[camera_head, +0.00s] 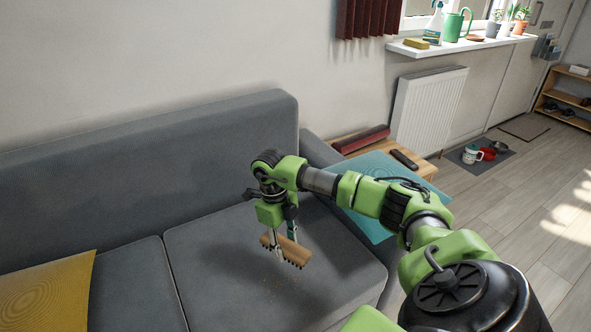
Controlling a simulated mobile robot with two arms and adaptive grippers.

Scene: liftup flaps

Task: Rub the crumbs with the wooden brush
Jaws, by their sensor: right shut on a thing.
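My right gripper (284,245) points down over the right seat cushion of the grey sofa (220,255). It is shut on the wooden brush (294,252), a light brown block with dark bristles on its lower edge. The brush is held slightly tilted; whether the bristles touch the cushion I cannot tell. Small tan crumbs (270,292) lie scattered on the cushion just below and in front of the brush. Some may be hidden behind the brush. My left gripper is not in view.
A yellow cushion (48,292) lies on the sofa at the left. The sofa's backrest (150,165) rises behind. A teal cloth (372,170) is at the right, partly behind my right arm, near a dark remote (404,159). The left seat is mostly clear.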

